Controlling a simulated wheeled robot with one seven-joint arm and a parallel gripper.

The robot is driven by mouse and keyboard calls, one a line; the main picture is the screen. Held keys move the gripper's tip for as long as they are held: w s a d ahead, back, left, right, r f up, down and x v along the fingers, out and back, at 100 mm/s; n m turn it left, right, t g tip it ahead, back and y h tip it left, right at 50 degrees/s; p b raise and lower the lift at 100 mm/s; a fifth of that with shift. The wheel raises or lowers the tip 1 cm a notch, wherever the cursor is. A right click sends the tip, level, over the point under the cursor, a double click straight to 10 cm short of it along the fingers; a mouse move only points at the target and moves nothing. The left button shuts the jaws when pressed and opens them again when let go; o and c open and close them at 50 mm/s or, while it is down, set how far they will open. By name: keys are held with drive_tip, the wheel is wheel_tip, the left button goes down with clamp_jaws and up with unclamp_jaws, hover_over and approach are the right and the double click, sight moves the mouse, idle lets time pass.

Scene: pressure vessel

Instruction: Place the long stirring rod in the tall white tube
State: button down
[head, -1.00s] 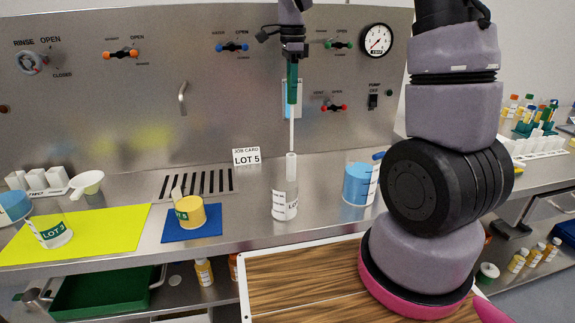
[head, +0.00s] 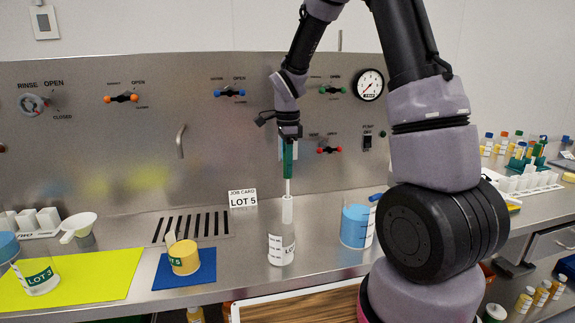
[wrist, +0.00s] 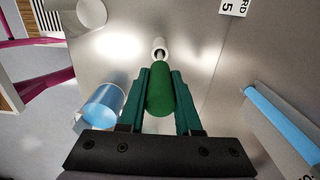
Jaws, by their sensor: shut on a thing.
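The stirring rod has a green handle (head: 289,153) and a thin white shaft (head: 287,186). It stands about upright. My gripper (head: 288,138) is shut on the handle, with a green finger on each side of it in the wrist view (wrist: 159,80). The tall white tube (head: 287,211) stands upright on the steel counter, its lower part at a clear labelled container (head: 282,248). The shaft's lower part is hidden inside the tube's mouth, with a short length showing between handle and tube. In the wrist view, the white tube mouth (wrist: 159,46) lies just beyond the handle.
A blue-filled beaker (head: 355,226) stands to the right. A yellow cup (head: 184,257) sits on a blue mat (head: 200,274) to the left. The job card (head: 242,199) and drain slots (head: 190,229) are behind. The panel with valves rises close behind my gripper.

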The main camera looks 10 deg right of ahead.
drive_tip(key=shift+f, duration=0.15)
drive_tip(key=c, duration=0.6)
unclamp_jaws()
